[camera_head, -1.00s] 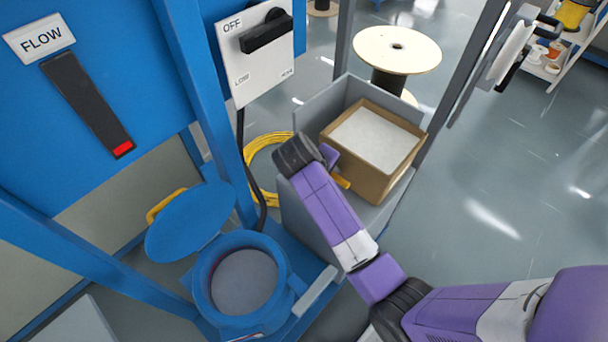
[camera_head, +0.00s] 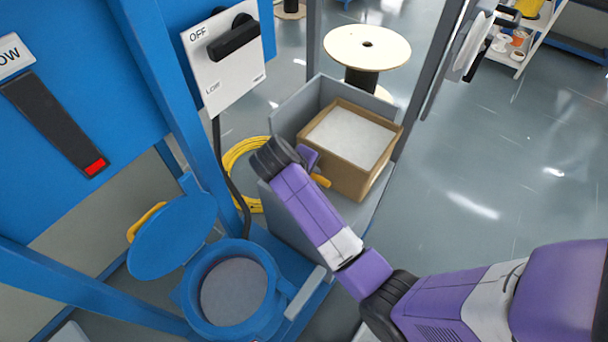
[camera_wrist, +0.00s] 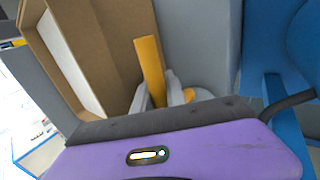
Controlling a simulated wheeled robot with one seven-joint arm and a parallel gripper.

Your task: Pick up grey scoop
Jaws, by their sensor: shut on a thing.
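My gripper (camera_wrist: 158,92) is shut on a yellow-orange handle (camera_wrist: 150,66), which stands up between its two grey fingers in the wrist view. I take this handle to be the grey scoop's; no grey scoop bowl can be made out, as my gripper and wrist hide what lies below. In the head view a small yellow piece of the handle (camera_head: 321,180) shows beside my wrist, at the near side of the cardboard box. The fingers themselves are hidden there behind my wrist.
The open cardboard box (camera_head: 341,183) with white material sits in a grey tray (camera_head: 294,100). A blue hopper (camera_head: 186,300) with its round lid (camera_head: 172,238) raised stands left. A blue post (camera_head: 172,105), switch panel (camera_head: 228,70) and yellow cable coil (camera_head: 232,160) are near. Floor at right is clear.

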